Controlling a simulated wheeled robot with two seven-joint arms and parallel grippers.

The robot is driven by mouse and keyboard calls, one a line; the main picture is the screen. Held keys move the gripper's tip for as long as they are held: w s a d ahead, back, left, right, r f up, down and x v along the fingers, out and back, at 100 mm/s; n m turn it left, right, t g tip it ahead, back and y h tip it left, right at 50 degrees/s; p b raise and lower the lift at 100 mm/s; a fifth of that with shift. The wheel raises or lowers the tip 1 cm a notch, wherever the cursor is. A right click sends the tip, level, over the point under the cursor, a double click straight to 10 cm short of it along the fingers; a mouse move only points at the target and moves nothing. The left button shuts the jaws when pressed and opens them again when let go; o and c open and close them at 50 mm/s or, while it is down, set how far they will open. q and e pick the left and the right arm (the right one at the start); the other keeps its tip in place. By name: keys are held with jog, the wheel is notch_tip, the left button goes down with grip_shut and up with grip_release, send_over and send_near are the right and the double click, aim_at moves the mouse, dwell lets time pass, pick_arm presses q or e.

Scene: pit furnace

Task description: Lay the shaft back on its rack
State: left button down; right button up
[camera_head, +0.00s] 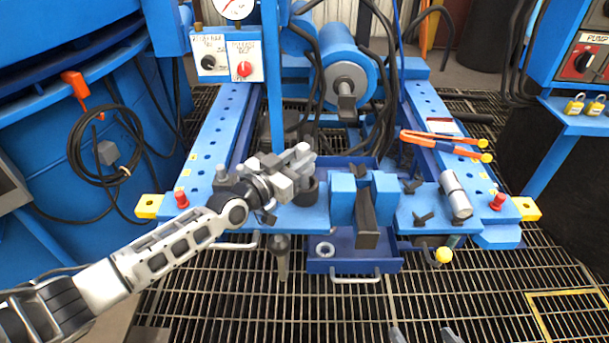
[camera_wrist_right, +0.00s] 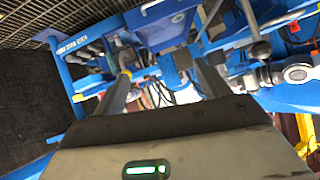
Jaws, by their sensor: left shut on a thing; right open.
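My left gripper (camera_head: 298,163) is shut above the left part of the blue bench, next to a dark round cup (camera_head: 306,190). What it grips is mostly hidden by its own fingers. A short grey cylinder (camera_head: 456,196) lies tilted on the right part of the bench; I cannot tell if it is the shaft. Two blue blocks with a dark sloping channel (camera_head: 366,212) between them stand at the bench's middle; I cannot tell if they are the rack. My right gripper (camera_head: 424,336) is open and empty at the bottom edge. Its spread fingers (camera_wrist_right: 162,82) show in the right wrist view.
A blue tray (camera_head: 386,264) with a metal ring (camera_head: 325,249) sits below the bench front. A dark tapered piece (camera_head: 282,256) hangs left of it. A blue motor (camera_head: 340,70) stands behind. Open grating fills the front.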

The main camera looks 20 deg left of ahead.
aim_at(299, 149)
pick_arm(q)
jog(key=shift+r+p, duration=0.65)
jog(key=shift+r, duration=0.4)
jog(key=shift+r+p, duration=0.35)
jog(key=shift+r, duration=0.05)
jog(key=shift+r+p, duration=0.35)
jog(key=shift+r, duration=0.05)
jog(key=shift+r+p, duration=0.5)
pick_arm(e)
notch_tip(299, 149, up, 7)
jog(key=d+t, duration=0.1)
jog(key=shift+s+d+f, duration=0.15)
jog(key=shift+s+d, duration=0.1)
jog(key=shift+s, duration=0.2)
jog(key=shift+f, duration=0.1)
jog(key=shift+w, duration=0.1)
